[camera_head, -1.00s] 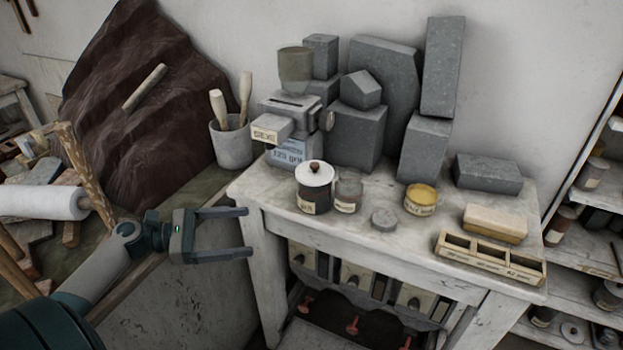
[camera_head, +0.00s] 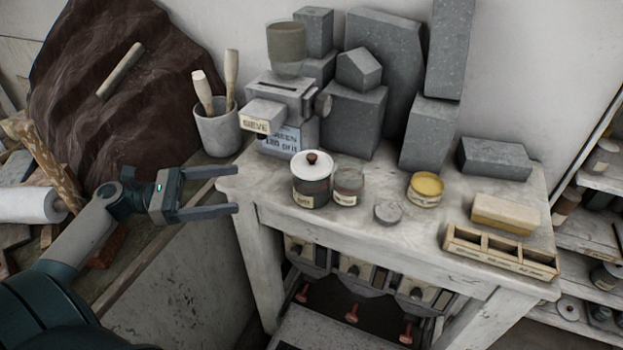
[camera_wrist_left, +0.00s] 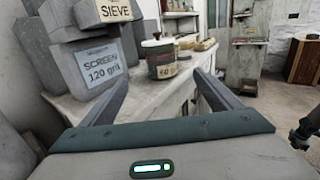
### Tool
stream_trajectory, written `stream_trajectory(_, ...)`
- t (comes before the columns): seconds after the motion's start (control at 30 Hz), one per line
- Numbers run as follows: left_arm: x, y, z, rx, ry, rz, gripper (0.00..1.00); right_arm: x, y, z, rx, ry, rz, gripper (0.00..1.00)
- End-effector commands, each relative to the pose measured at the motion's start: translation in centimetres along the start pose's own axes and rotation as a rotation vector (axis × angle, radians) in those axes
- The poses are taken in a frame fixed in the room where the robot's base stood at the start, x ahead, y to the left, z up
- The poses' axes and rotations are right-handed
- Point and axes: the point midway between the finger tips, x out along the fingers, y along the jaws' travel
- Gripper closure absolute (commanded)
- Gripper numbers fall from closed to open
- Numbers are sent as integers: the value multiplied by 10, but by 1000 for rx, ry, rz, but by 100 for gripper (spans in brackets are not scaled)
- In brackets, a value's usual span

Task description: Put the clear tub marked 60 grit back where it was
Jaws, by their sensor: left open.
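A small clear tub (camera_head: 348,181) with reddish contents and a pale label stands upright on the white table (camera_head: 400,237), close beside a white-lidded jar (camera_head: 312,184). Its label is too small to read in the head view. In the left wrist view a label reading 60 (camera_wrist_left: 167,71) shows at the jar and tub, which overlap there, so I cannot tell which bears it. My left gripper (camera_head: 238,190) is open and empty, off the table's left edge, left of the jar. Its two fingers (camera_wrist_left: 163,90) frame the jar from a distance in the wrist view.
A grey sieve box (camera_head: 284,115) and stone blocks (camera_head: 355,117) stand along the back. A grey disc (camera_head: 388,212), a yellow tin (camera_head: 425,189) and a divided wooden tray (camera_head: 500,253) lie to the right. A tool pot (camera_head: 218,132) stands left of the sieve. The tabletop's front left is clear.

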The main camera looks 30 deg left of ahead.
Motion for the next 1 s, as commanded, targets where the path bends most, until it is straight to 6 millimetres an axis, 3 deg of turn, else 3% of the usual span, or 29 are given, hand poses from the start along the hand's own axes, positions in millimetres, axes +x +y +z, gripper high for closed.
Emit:
stream_trajectory(0.27,18,0,-1,2,-1,-2,15,7,2,0,0,0,2,100)
stream_trajectory(0.73,100,0,-1,2,-2,-2,15,22,-9,-4,5,6,-8,100)
stream_trajectory(1.0,122,0,0,1,0,0,15,22,-7,-4,4,7,-7,100)
